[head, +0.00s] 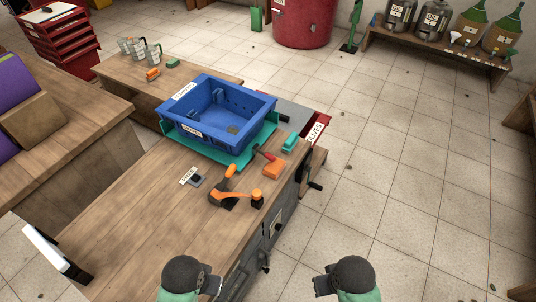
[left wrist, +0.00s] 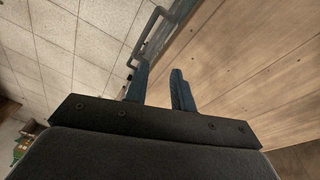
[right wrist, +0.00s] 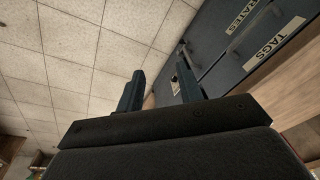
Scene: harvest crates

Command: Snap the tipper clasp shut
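A blue crate (head: 262,104) sits in a teal cradle (head: 213,150) on the wooden bench, which looks like the tipper. A small red-handled part (head: 264,153) lies at the cradle's near right corner; I cannot tell whether it is the clasp or whether it is shut. My left gripper (head: 210,283) is over the near end of the bench, well short of the cradle. Its fingers are apart and empty in the left wrist view (left wrist: 160,90). My right gripper (head: 322,285) is over the floor right of the bench. Its fingers are apart and empty in the right wrist view (right wrist: 160,88).
On the bench (head: 135,225) are an orange-handled black tool (head: 225,198), an orange block (head: 272,169), a teal block (head: 289,143) and a small dark labelled piece (head: 197,179). Drawers and handles line the bench's right side. The floor (head: 410,190) to the right is clear.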

